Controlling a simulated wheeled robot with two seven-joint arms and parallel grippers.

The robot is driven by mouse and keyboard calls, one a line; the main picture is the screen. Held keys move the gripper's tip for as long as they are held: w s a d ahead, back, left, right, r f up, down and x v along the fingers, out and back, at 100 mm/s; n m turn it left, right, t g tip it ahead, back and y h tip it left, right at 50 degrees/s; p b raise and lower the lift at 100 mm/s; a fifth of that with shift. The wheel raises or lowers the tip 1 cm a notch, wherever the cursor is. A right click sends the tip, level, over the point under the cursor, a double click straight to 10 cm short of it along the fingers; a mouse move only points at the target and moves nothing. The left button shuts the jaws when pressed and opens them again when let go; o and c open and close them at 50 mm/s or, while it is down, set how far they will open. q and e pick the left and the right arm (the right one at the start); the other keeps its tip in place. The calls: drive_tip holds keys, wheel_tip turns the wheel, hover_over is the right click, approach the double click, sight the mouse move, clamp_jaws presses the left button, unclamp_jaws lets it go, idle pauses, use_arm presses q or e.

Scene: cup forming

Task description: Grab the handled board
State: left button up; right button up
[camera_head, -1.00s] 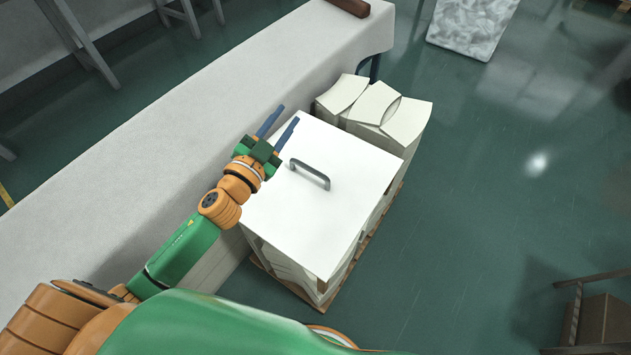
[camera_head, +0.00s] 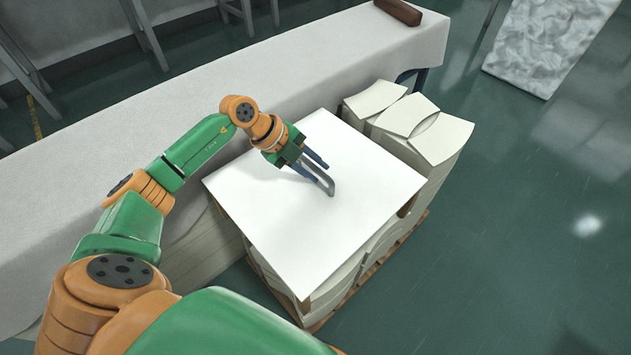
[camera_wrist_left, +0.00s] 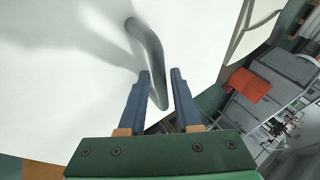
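The handled board is a white square panel (camera_head: 255,215) on top of a stack on a pallet. Its grey bar handle (camera_head: 329,185) stands up near the middle. In the head view my left gripper (camera_head: 322,173) is at the handle. In the left wrist view my two blue fingers (camera_wrist_left: 161,74) stand apart with the handle (camera_wrist_left: 150,48) between them. A gap shows on the right side of the bar, so the gripper looks open around it. The near finger and the steep view hide where the fingers end against the bar. My right gripper is not in view.
More cream sheet stacks (camera_head: 440,137) stand beside the board at its back right. A long light-covered table (camera_head: 200,90) runs behind it, with a brown block (camera_head: 398,12) at its far end. The wooden pallet (camera_head: 398,250) lies underneath.

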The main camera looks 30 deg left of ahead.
use_arm(q)
clamp_jaws()
idle(1.4)
